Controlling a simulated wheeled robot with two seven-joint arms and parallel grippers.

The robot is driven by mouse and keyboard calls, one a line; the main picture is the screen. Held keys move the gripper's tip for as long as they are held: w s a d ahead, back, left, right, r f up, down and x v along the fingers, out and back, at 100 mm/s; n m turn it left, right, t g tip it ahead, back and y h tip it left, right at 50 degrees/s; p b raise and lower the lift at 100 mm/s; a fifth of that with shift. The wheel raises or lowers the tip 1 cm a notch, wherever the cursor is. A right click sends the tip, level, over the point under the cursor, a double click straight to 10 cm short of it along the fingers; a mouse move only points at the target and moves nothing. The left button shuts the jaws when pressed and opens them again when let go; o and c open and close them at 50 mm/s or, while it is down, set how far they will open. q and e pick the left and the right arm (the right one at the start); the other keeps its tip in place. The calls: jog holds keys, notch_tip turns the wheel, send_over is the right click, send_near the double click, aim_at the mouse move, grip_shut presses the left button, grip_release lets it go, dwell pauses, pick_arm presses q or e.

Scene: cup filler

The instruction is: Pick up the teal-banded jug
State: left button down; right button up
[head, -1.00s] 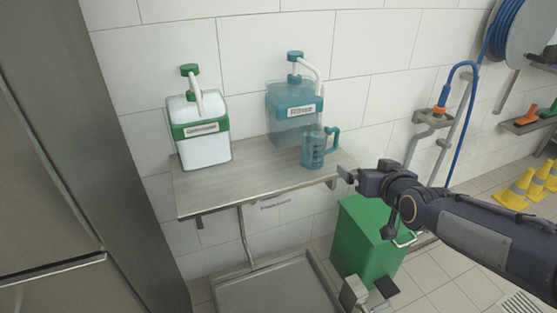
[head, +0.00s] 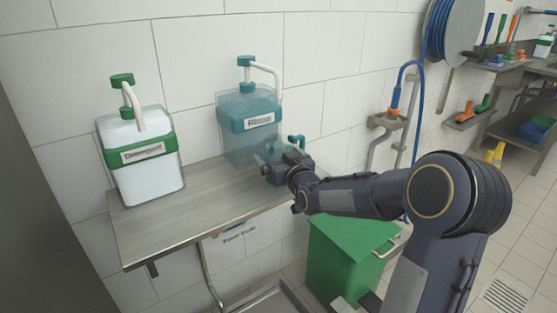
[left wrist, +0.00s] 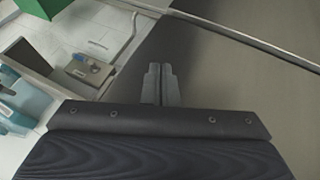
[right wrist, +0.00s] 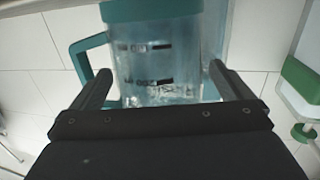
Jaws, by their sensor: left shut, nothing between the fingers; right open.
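The teal-banded jug (right wrist: 160,75) is see-through, with dark marks, a teal band and a teal handle at the left in the right wrist view. It stands on the steel shelf (head: 150,225). In the head view my gripper hides most of it, and its teal handle (head: 297,140) shows behind. My right gripper (right wrist: 163,78) is open, with its two fingers on either side of the jug's body; I cannot tell whether they touch it. My left gripper (left wrist: 162,72) is shut and empty, away from the jug; it is not in the head view.
A teal-banded dispenser (head: 250,118) stands behind the jug against the tiled wall. A green-banded dispenser (head: 142,157) stands at the shelf's left. A green bin (head: 345,262) is on the floor below right. The shelf's front middle is clear.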

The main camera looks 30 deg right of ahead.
jog(key=shift+w, duration=0.5)
jog(key=c, duration=1.1)
jog(key=shift+c, duration=0.2)
jog(key=shift+r, duration=0.1)
